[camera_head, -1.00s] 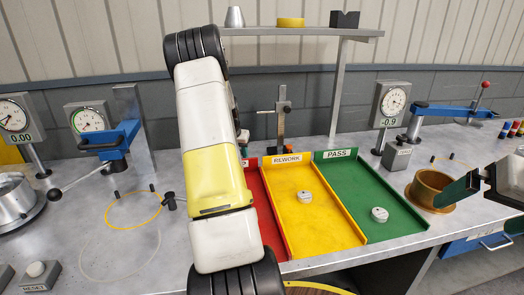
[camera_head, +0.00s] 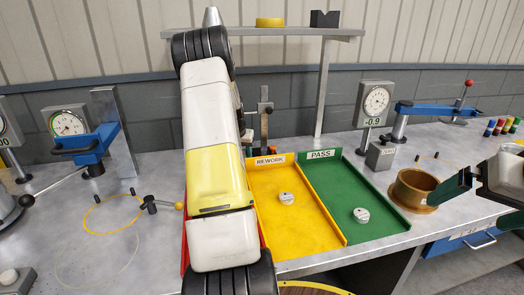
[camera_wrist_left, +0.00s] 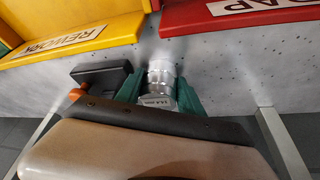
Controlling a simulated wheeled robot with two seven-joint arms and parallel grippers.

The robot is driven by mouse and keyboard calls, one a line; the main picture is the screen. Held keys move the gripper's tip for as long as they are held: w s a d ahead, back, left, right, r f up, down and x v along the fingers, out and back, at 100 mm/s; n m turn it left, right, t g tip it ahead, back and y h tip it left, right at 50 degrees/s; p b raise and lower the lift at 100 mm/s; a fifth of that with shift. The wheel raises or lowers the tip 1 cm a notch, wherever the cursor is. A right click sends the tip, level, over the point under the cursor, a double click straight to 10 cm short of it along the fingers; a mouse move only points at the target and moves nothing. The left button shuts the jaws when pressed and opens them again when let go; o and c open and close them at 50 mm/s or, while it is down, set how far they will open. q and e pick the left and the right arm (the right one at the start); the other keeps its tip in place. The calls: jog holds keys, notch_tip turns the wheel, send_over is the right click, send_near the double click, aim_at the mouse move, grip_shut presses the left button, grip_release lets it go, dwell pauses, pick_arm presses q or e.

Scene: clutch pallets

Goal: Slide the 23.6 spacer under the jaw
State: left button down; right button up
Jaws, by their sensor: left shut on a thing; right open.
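My left gripper (camera_wrist_left: 158,98) is shut on a silver stepped cylindrical spacer (camera_wrist_left: 160,78) between its green fingers. The spacer's printed label is too small to read surely. In the head view that gripper and the spacer are hidden behind my white and yellow arm. In the wrist view they are near the bench edge, below the tray labels. I cannot tell which part is the jaw; a blue clamp head (camera_head: 88,142) stands on a post at the left, with nothing visible under it. My right gripper (camera_head: 466,212) is open beside a brown ring (camera_head: 412,190).
A yellow REWORK tray (camera_head: 278,222) and a green PASS tray (camera_head: 335,190) each hold a small disc. A red tray (camera_wrist_left: 235,12) shows in the wrist view. A black lever (camera_head: 150,205) stands by a yellow circle (camera_head: 113,232). A dial gauge (camera_head: 375,102) stands right.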

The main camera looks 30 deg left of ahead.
pick_arm(q)
jog(key=shift+w+d, duration=0.25)
jog(key=shift+d, duration=0.1)
